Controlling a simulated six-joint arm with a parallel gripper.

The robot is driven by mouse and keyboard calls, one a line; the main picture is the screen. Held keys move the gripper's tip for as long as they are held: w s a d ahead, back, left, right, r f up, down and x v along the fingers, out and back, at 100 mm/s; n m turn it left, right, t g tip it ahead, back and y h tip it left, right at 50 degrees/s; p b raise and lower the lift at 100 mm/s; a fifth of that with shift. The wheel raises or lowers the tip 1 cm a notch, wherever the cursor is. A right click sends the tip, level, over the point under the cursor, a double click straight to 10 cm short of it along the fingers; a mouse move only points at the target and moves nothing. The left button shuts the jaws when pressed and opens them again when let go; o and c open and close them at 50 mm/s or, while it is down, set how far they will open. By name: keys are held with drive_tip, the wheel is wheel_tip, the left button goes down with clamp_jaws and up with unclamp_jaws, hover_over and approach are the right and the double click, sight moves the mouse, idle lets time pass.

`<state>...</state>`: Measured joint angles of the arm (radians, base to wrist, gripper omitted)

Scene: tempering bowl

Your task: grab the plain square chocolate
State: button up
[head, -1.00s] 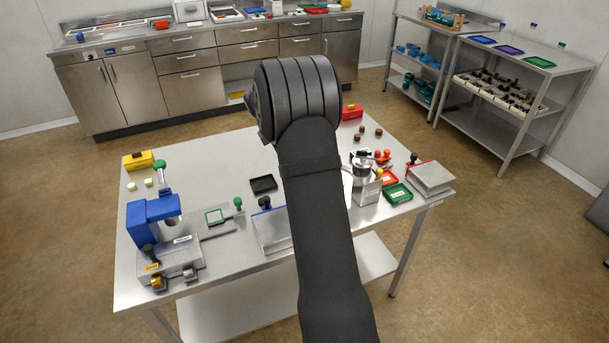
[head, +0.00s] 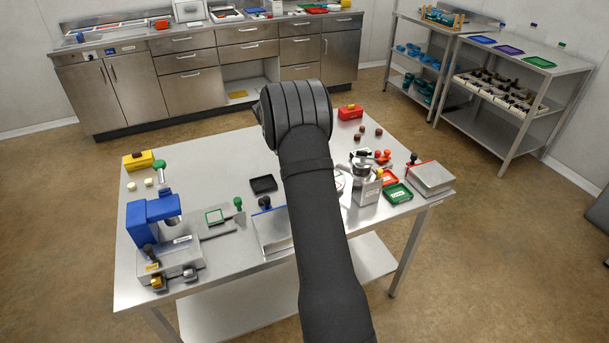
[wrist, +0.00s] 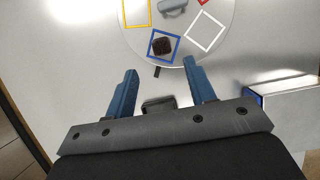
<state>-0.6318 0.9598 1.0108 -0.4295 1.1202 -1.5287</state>
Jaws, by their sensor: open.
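A dark brown, roughly square chocolate (wrist: 162,46) lies inside the blue square outline on a round pale plate (wrist: 186,55) in the wrist view. Whether its top is plain is too small to tell. My gripper (wrist: 161,82) is open, its two blue fingers apart and pointing toward the plate, with nothing held. The chocolate lies beyond the fingertips, roughly in line with the gap between them. In the head view my own arm hides the gripper and most of the plate. Several other brown chocolates (head: 378,131) sit at the back right of the table.
A dark object (wrist: 158,105) shows between the fingers. A blue-edged slab (wrist: 285,105) is at the right of the wrist view. In the head view, a blue press (head: 153,215) stands at left, a black tray (head: 263,184) mid-table and a metal grinder (head: 366,180) at right.

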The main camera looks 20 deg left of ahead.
drive_tip(key=shift+x, duration=3)
drive_tip(key=shift+s+d, duration=0.1)
drive_tip(key=shift+d, duration=0.05)
clamp_jaws()
drive_tip(key=shift+r, duration=0.1)
